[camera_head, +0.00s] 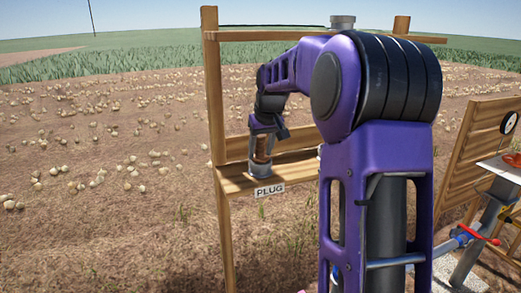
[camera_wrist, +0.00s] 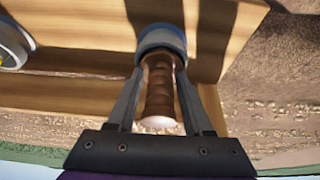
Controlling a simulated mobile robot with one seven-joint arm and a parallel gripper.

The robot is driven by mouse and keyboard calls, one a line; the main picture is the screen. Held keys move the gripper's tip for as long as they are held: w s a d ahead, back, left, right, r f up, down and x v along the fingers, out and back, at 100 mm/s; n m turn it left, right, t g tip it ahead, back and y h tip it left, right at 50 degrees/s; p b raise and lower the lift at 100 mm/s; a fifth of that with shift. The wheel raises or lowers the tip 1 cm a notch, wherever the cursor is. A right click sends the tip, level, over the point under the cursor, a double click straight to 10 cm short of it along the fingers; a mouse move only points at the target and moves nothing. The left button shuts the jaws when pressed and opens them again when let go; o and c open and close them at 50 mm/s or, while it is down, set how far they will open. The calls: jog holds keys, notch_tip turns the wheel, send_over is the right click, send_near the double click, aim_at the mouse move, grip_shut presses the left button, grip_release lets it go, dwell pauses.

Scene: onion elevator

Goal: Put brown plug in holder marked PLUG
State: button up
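The brown plug (camera_wrist: 160,92) stands upright, ribbed, with its lower end at the round grey holder (camera_wrist: 161,38). In the head view the plug (camera_head: 263,147) shows at the grey holder (camera_head: 260,170), above the white sign reading PLUG (camera_head: 269,190). My gripper (camera_wrist: 161,72) points down from above, one finger on each side of the plug. Its fingertips look closed against the plug's lower part, close to the holder's rim. The gripper (camera_head: 262,146) also shows in the head view. How deep the plug sits in the holder is hidden.
The holder is on a wooden shelf (camera_head: 232,182) between posts. Another round grey fitting (camera_wrist: 12,45) sits at the wrist view's left edge. A wooden panel with a gauge (camera_head: 509,123) and a blue-and-red valve (camera_head: 462,236) stand at right. Open field lies to the left.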

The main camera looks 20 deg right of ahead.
jog(key=shift+o, duration=1)
jog(key=shift+r, duration=0.2)
jog(key=p+v, duration=0.2)
jog(key=v, duration=1)
jog(key=shift+r, duration=0.2)
jog(key=shift+w, duration=0.1)
